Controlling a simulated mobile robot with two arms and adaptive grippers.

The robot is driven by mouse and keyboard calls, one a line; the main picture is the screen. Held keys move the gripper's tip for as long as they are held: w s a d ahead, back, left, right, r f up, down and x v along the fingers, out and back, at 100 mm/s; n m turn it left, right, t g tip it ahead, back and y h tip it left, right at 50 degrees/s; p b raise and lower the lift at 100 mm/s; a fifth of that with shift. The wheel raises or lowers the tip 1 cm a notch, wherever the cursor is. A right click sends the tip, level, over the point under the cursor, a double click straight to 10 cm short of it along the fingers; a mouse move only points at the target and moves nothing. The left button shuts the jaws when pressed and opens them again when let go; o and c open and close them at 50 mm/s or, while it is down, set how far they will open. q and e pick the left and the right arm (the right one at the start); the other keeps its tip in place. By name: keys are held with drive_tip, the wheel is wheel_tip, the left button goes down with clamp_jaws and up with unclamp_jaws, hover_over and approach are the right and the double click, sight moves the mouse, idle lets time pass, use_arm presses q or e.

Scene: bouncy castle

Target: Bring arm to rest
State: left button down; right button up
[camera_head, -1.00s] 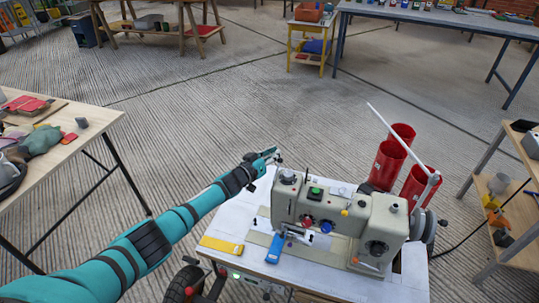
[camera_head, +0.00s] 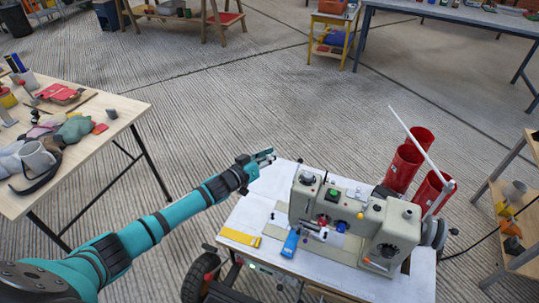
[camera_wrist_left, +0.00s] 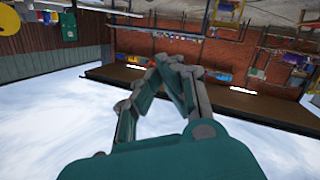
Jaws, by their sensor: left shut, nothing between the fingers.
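My left arm comes in from the lower left in the head view, a teal arm with dark bands. My left gripper (camera_head: 264,156) is at its end, beside the back left corner of the sewing machine table. The gripper is shut and empty. In the left wrist view the left gripper (camera_wrist_left: 168,62) shows its fingers drawn together, with nothing between them. My right arm and gripper are in neither view.
A beige sewing machine (camera_head: 355,220) stands on a white table (camera_head: 262,215) right of the arm. Red cylinders (camera_head: 410,160) stand behind it. A wooden table (camera_head: 105,140) with mugs and cloths is at left, shelves (camera_head: 510,225) at right. Open floor (camera_head: 200,120) lies beyond the gripper.

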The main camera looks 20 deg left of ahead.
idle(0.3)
use_arm(q)
drive_tip(key=s+a+f+g+y, duration=0.1)
drive_tip(key=s+f+g+y, duration=0.1)
drive_tip(key=s+f, duration=0.75)
drive_tip(key=s+a+f+g+y, duration=0.1)
drive_tip(key=s+f+g, duration=0.35)
drive_tip(key=f, duration=0.85)
drive_tip(key=s+a+f+g+y, duration=0.1)
drive_tip(key=s+a+f+y, duration=0.1)
drive_tip(key=s+f, duration=0.85)
drive_tip(key=s+d+f+m+g, duration=0.1)
drive_tip(key=s+f, duration=0.3)
drive_tip(key=s, duration=0.7)
drive_tip(key=s+d+f+m+g, duration=0.1)
drive_tip(key=s+d+f+g, duration=0.1)
drive_tip(key=s, duration=1)
drive_tip(key=s+d+f+g, duration=0.1)
drive_tip(key=s+f+g, duration=0.3)
drive_tip(key=s+f, duration=0.3)
drive_tip(key=s, duration=0.4)
drive_tip(key=shift+s+d+m+y, duration=0.15)
drive_tip(key=shift+d+m+y, duration=0.25)
